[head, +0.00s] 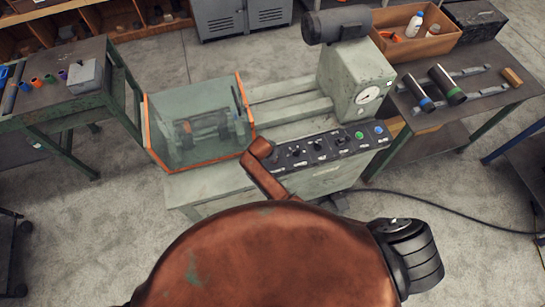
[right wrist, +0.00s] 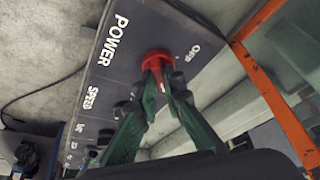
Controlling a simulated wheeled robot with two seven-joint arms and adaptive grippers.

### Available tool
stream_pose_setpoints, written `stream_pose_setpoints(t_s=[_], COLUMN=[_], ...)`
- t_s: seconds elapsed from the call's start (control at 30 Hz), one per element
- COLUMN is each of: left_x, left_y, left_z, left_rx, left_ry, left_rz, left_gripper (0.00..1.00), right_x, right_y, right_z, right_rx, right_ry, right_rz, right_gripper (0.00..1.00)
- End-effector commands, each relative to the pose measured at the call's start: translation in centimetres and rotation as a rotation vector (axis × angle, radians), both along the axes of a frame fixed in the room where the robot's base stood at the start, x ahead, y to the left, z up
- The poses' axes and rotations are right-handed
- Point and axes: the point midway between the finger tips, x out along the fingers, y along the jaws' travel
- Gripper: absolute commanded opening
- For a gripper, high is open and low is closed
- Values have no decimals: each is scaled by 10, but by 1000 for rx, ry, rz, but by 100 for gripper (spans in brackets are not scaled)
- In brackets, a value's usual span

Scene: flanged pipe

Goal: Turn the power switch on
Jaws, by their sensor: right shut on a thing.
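The red power switch (right wrist: 157,58) sits on the dark control panel in the right wrist view, beside the word POWER, with OFF printed to its right. My right gripper (right wrist: 163,76) has its green fingers closed on the red switch. In the head view the control panel (head: 318,150) runs along the front of the grey-green machine. The panel's left end, the switch and my right gripper are hidden there behind rust-brown parts in front. My left gripper is not in view.
A clear guard box with orange edges (head: 150,130) stands at the machine's left; its orange edge (right wrist: 268,90) is close to the right of my gripper in the wrist view. A side table (head: 490,95) is at the right. A cable lies on the floor (head: 450,218).

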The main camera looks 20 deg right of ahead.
Motion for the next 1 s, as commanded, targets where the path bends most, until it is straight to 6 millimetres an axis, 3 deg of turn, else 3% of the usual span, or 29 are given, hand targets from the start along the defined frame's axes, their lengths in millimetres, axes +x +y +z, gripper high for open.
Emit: stream_pose_setpoints(t_s=[0.5,0.53,0.77,1.0], left_x=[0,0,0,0], left_y=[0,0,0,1], left_z=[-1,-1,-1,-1], left_rx=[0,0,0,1], left_ry=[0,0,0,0], left_rz=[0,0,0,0], left_gripper=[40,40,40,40], right_x=[0,0,0,0], right_y=[0,0,0,0], right_z=[0,0,0,0], right_rx=[0,0,0,0], right_ry=[0,0,0,0], right_rz=[-22,-22,-22,-21], right_gripper=[0,9,25,26])
